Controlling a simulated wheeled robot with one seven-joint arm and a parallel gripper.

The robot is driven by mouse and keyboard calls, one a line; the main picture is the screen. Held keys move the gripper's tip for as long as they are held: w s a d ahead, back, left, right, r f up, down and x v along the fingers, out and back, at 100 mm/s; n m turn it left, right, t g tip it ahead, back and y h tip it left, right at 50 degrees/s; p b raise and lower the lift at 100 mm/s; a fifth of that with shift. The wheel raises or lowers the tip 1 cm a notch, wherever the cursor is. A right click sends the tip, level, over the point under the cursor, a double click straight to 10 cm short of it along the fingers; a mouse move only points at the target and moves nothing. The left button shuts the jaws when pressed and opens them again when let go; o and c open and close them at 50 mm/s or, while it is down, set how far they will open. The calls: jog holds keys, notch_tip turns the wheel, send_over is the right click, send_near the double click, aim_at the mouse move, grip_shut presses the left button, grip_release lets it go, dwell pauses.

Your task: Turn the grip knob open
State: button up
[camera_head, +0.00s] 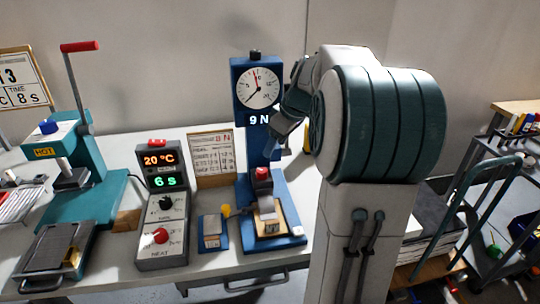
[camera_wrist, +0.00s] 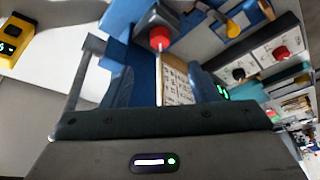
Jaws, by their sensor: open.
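A blue test stand (camera_head: 242,130) carries a round dial and a display reading 9 N. A red knob (camera_head: 262,174) sits on the clamp low on its column, above a pale strip (camera_head: 267,208); this looks like the grip knob. In the wrist view the red knob (camera_wrist: 160,38) shows ahead of the gripper. My gripper (camera_head: 296,135) is above and to the right of the knob, apart from it, partly hidden by my arm. In the wrist view my gripper (camera_wrist: 150,75) is open, with nothing seen held. Whether the knob is turned cannot be told.
A control box (camera_head: 163,215) with a red and a black knob stands left of the stand. A small blue block with a yellow knob (camera_head: 226,211) lies between them. A paper board (camera_head: 210,157) stands behind. A teal press (camera_head: 75,165) is at left.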

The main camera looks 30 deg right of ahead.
jog(key=v, duration=0.2)
jog(key=shift+s+r, duration=0.15)
jog(key=shift+r, duration=0.15)
